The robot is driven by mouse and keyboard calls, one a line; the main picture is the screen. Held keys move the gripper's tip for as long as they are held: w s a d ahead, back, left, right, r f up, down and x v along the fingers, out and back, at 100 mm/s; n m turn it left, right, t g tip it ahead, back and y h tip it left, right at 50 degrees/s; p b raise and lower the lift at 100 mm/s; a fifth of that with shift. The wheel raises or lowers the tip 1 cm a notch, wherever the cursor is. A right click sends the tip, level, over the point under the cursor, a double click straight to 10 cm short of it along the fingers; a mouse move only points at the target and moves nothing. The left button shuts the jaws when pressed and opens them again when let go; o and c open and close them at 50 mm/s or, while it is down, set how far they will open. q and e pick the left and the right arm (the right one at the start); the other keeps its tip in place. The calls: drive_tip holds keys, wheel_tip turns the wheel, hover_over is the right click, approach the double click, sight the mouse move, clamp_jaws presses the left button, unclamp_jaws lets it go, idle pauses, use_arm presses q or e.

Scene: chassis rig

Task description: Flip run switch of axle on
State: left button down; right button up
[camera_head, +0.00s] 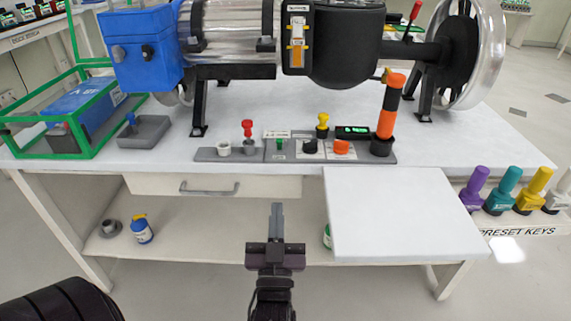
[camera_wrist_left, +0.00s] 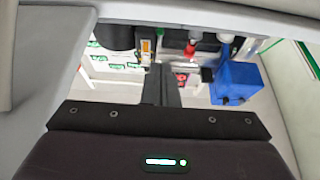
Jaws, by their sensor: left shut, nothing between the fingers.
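A grey control panel (camera_head: 215,154) lies along the front of the white table. It carries a red-knobbed lever (camera_head: 247,129), a small green switch (camera_head: 280,145), a black knob (camera_head: 310,146), a yellow knob (camera_head: 322,120) and an orange knob (camera_head: 341,146). I cannot tell from the labels which one is the run switch. The axle assembly, with a black housing (camera_head: 345,45) and silver wheel (camera_head: 490,55), stands behind the panel. My left gripper (camera_head: 277,208) is shut and empty in front of the table, apart from the panel. Its fingers also show in the left wrist view (camera_wrist_left: 162,85).
A blue block (camera_head: 145,45) sits at the axle's left end. A green frame (camera_head: 75,158) and grey tray (camera_head: 143,131) are at the table's left. An orange-black post (camera_head: 389,110) rises at the panel's right end. A white board (camera_head: 390,215) juts forward beside my left gripper.

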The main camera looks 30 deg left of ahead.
use_arm(q)
drive_tip(key=shift+w, duration=0.15)
approach(279, 143)
drive_tip(key=x, duration=0.3)
drive_tip(key=shift+w+b, duration=0.2)
drive_tip(key=shift+b, duration=0.15)
drive_tip(key=shift+x, duration=1.2)
drive_tip(key=shift+w+a+r, duration=0.25)
drive_tip(key=shift+w+a, duration=0.05)
drive_tip(key=shift+w, duration=0.05)
use_arm(e)
drive_tip(key=shift+w+a+r+t+y, duration=0.15)
drive_tip(key=shift+w+a+r+t, duration=0.15)
drive_tip(key=shift+w, duration=0.2)
drive_tip(key=shift+w+a+r+t+y, duration=0.2)
drive_tip(key=shift+w+r+t, duration=0.2)
drive_tip(key=shift+w, duration=0.1)
drive_tip(key=shift+w+a+r+t+y, duration=0.15)
drive_tip(key=shift+w+a+r+t, duration=0.15)
drive_tip(key=shift+w, duration=0.2)
drive_tip(key=shift+s+d, duration=0.1)
use_arm(q)
drive_tip(key=shift+r, duration=0.1)
drive_tip(key=shift+r+p, duration=0.1)
drive_tip(key=shift+p, duration=0.3)
drive_tip(key=shift+h, duration=0.3)
use_arm(e)
drive_tip(key=s+d+f+g, duration=0.1)
drive_tip(key=s+d+f+g+h, duration=0.1)
drive_tip(key=s, duration=0.1)
